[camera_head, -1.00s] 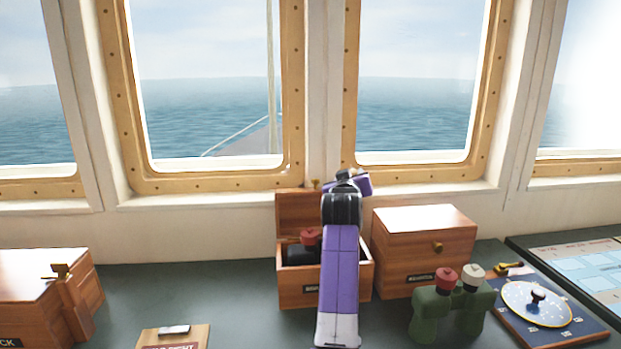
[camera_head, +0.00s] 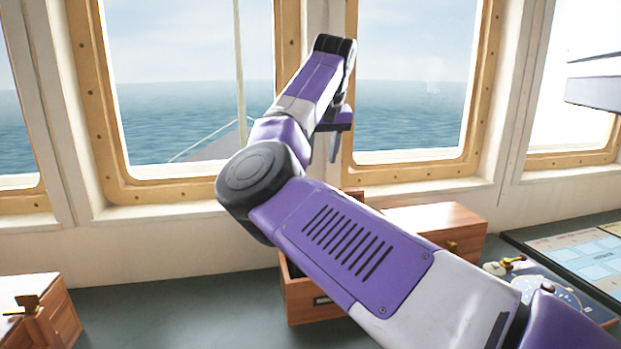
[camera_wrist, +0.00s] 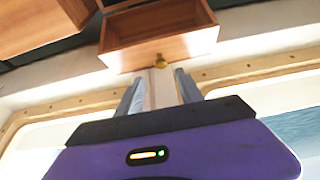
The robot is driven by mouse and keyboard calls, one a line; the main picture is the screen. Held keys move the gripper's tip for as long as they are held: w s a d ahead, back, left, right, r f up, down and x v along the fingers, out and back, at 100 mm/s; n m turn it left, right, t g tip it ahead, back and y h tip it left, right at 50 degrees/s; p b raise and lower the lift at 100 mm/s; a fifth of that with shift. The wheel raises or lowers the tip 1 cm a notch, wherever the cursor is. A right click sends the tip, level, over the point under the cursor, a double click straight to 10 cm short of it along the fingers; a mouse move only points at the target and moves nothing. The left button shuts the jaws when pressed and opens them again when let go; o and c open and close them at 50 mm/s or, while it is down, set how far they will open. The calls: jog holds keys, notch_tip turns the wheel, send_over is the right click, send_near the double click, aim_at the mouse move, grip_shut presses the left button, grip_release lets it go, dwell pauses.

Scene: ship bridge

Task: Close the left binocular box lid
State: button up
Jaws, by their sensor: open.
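The left binocular box (camera_head: 312,308) stands on the console, mostly hidden behind my arm in the head view; its front left corner shows. In the wrist view its wooden lid (camera_wrist: 160,48) is open, with a small brass knob (camera_wrist: 160,61) on its edge. My gripper (camera_wrist: 160,80) is open and empty. Its two fingers point toward the lid edge, with the knob between their line of reach; I cannot tell the exact gap. In the head view the gripper (camera_head: 334,140) is above the box, in front of the window post, partly hidden by my wrist.
The closed right wooden box (camera_head: 440,222) stands just right of the left box. A chart panel (camera_head: 585,260) and a round dial instrument (camera_head: 545,285) lie further right. Another wooden box (camera_head: 40,310) is at far left, with bare console between. Window frames rise close behind.

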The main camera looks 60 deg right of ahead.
jog(key=shift+p+x, duration=0.35)
jog(key=shift+x, duration=3.45)
jog(key=shift+w+a, duration=0.1)
jog(key=shift+c, duration=0.4)
grip_shut()
